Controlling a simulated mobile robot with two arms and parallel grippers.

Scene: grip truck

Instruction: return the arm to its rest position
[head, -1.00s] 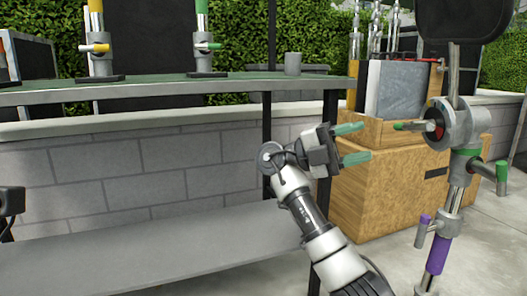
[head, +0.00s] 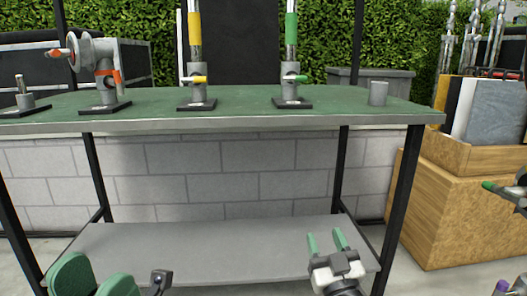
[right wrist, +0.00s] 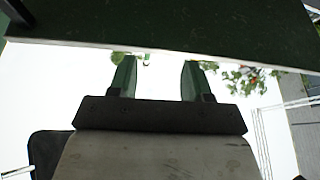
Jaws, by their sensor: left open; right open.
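My right gripper (head: 326,240) is low in the head view, in front of the table's lower shelf. Its two green fingers point up and away from me, apart, with nothing between them. It also shows in the right wrist view (right wrist: 156,75), open and empty, with a dark green panel with a pale edge across the top of the picture. My left gripper (head: 95,280) is at the lower left corner of the head view. Its green fingertips are large, close to the camera and apart. Most of both arms is out of view.
A table with a green top (head: 240,110) and grey lower shelf (head: 215,250) stands ahead. Clamps on stands and a grey cup (head: 378,94) are on top. A wooden crate (head: 460,205) is at the right. Part of another metal stand (head: 510,190) shows at the right edge.

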